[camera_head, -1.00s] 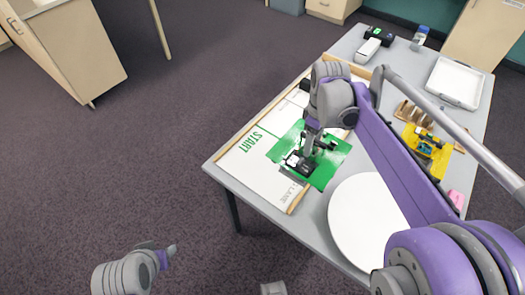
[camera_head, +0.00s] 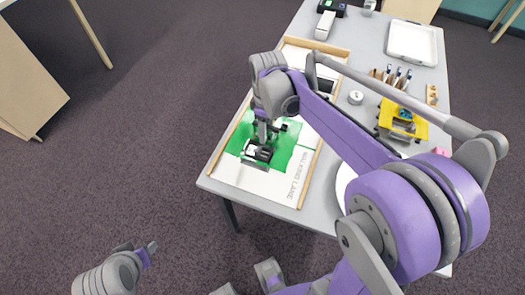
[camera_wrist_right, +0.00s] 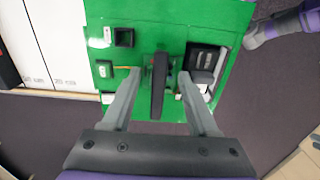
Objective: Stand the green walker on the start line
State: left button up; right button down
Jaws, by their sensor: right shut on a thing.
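The green walker (camera_head: 284,154), a flat green plate with black parts on it, is at the near end of the white walking lane (camera_head: 290,188). It also fills the upper middle of the right wrist view (camera_wrist_right: 150,30). My right gripper (camera_head: 265,133) is over it, its fingers (camera_wrist_right: 160,82) on either side of a dark upright part. The plate hides the START marking; whether it touches the lane is unclear. My left gripper (camera_head: 147,250) is low at the left, away from the table; its jaws are unclear.
A wooden rail (camera_head: 306,178) edges the lane. A white round plate (camera_head: 344,182), a grey roll (camera_head: 355,97), a yellow device (camera_head: 402,120) and a white tray (camera_head: 411,42) are to the right. Carpet lies beyond the table's left edge.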

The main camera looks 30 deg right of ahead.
notch_tip(320, 180, down, 4)
jog(key=shift+d+f, duration=0.1)
jog(key=shift+f, duration=0.05)
jog(key=shift+f+b, duration=0.3)
jog(key=shift+f, duration=1.75)
jog(key=shift+f, duration=0.15)
jog(key=shift+c, duration=0.8)
grip_release()
